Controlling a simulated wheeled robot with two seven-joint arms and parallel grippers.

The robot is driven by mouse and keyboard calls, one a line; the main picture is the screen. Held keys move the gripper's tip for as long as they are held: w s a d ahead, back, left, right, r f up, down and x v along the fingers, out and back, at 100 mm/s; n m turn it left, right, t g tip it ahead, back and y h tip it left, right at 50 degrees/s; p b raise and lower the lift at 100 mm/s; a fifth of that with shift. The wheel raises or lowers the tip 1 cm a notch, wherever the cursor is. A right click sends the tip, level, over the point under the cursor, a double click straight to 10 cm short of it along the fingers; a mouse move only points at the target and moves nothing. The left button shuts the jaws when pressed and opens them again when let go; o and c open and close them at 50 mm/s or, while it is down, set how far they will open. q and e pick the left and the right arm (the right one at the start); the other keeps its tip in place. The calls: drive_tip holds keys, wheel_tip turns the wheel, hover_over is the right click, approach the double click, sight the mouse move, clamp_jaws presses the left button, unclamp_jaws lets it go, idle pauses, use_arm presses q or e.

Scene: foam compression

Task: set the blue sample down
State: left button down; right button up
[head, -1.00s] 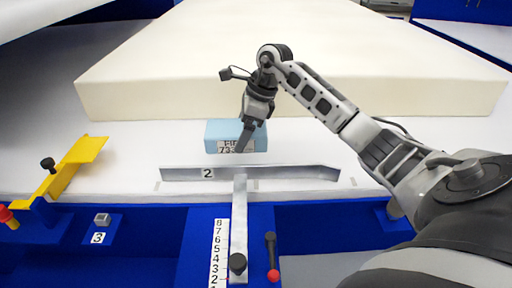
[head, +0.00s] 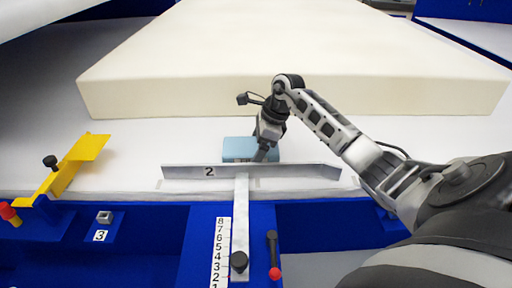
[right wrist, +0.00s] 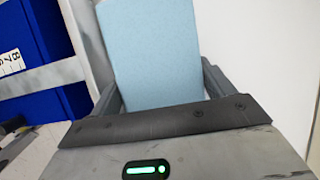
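The blue sample (head: 238,149) is a light blue block just behind the metal bar marked 2 (head: 285,172). My right gripper (head: 262,156) is at the block's right side. In the right wrist view the blue sample (right wrist: 152,50) lies between the two fingers of the right gripper (right wrist: 160,92), which is shut on it. The block's lower edge meets the bar's top edge in the head view, so I cannot tell whether it rests on the white surface. My left gripper is not in view.
A large cream foam slab (head: 290,60) fills the back. A yellow bracket (head: 75,165) stands at the left. A small grey block (head: 104,216) sits by label 3. A numbered scale (head: 222,250) runs along the bar's stem. White surface (head: 165,140) is clear left of the sample.

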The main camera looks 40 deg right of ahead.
drive_tip(key=shift+o, duration=0.7)
drive_tip(key=v, duration=1.2)
drive_tip(key=shift+a+r, duration=0.1)
drive_tip(key=shift+r, duration=0.05)
